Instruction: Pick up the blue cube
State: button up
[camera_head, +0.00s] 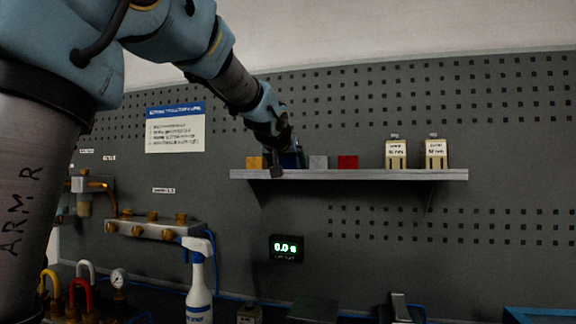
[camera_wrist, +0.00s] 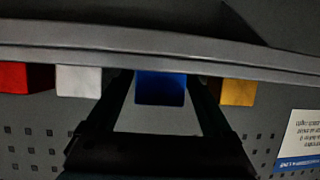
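The blue cube (camera_wrist: 160,88) is in the middle of the wrist view, which shows the shelf upside down. It is at the shelf, between the white cube and the yellow cube. My gripper (camera_wrist: 161,95) has a dark finger on each side of the blue cube, with the fingertips close to its sides. I cannot tell whether they touch it. In the head view my gripper (camera_head: 283,164) is at the shelf between the yellow and white cubes and covers most of the blue cube.
The shelf (camera_head: 380,175) also holds a yellow cube (camera_head: 255,162), a white cube (camera_head: 318,162), a red cube (camera_head: 348,162) and two labelled cream blocks (camera_head: 396,154) (camera_head: 436,154). A pegboard wall stands behind. A spray bottle (camera_head: 199,290) and a lit display (camera_head: 286,248) are below.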

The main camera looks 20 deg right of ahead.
grip_shut()
dwell(0.5)
